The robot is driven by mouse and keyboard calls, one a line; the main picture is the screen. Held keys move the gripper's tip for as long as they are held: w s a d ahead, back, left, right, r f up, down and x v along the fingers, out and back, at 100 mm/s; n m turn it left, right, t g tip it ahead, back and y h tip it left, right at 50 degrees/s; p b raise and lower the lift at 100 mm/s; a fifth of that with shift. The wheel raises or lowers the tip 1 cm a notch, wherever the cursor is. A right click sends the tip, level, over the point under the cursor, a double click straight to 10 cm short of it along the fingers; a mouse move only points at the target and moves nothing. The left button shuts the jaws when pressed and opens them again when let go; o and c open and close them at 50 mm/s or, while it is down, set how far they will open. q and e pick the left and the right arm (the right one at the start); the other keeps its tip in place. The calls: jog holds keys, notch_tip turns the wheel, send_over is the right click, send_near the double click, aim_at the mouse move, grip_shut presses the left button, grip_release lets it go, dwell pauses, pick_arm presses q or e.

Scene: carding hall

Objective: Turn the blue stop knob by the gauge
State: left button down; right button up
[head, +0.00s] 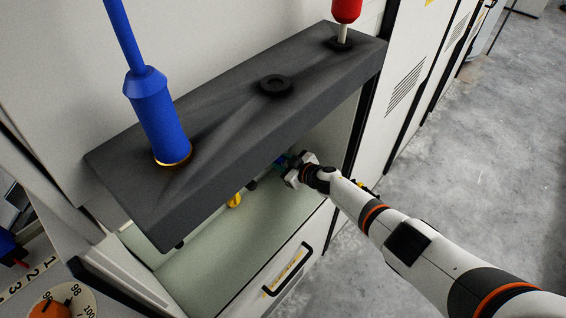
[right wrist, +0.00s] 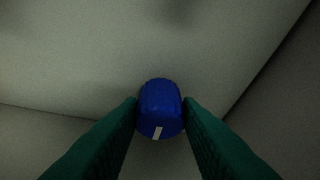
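The blue stop knob (right wrist: 160,107) shows in the right wrist view, with a white mark low on its face, tilted slightly off upright. My right gripper (right wrist: 160,103) has its two green fingers on either side of the knob, and both tips appear to touch it. In the head view my right gripper (head: 282,160) reaches in under the dark shelf from the right. The knob cannot be made out clearly there. No gauge beside the knob shows. My left gripper is not in view.
A yellow knob (head: 234,200) sits underneath. A numbered dial (head: 62,303) is at lower left. Clear floor (head: 480,140) lies right.

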jog(key=c, duration=0.4)
jog(key=shift+c, duration=0.2)
jog(key=shift+s+f+n+t+h+b, duration=0.15)
jog(key=shift+n+t+h+b, duration=0.2)
jog(key=shift+n, duration=0.35)
jog(key=shift+a+f+n+t+b, duration=0.1)
jog(key=shift+n+t+b, duration=0.3)
jog(key=shift+n+t, duration=0.1)
jog(key=shift+n+t+h+b, duration=0.45)
jog(key=shift+n+b, duration=0.55)
jog(key=shift+b, duration=0.2)
